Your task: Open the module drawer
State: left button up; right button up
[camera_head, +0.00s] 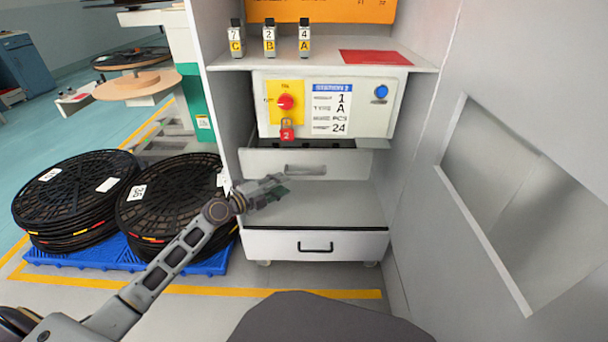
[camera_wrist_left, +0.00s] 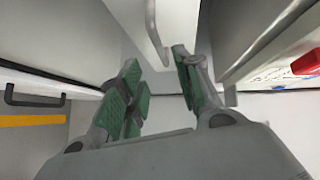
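The upper drawer (camera_head: 345,163) is a light grey front with a grey bar handle (camera_head: 305,169), below the control panel. A dark gap shows above its front, so it seems to stand a little out. My left gripper (camera_head: 284,188) is just below and left of that handle. In the left wrist view the gripper (camera_wrist_left: 160,82) is open, its green-padded fingers apart. The pale handle (camera_wrist_left: 153,35) reaches down toward the space between the fingertips; I cannot tell whether they touch. A lower drawer (camera_head: 270,246) with a black handle is shut. My right gripper is not in view.
The control panel (camera_head: 266,118) carries a red knob, a red padlock (camera_head: 287,132) and a blue button. Three labelled modules (camera_head: 269,42) and a red mat (camera_head: 375,57) are on the shelf above. Black reels (camera_head: 165,195) stand at left; a grey wall (camera_head: 425,215) bounds the right.

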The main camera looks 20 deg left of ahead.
aim_at(304, 174)
pick_arm(q)
jog(key=shift+x, duration=5.65)
grip_shut()
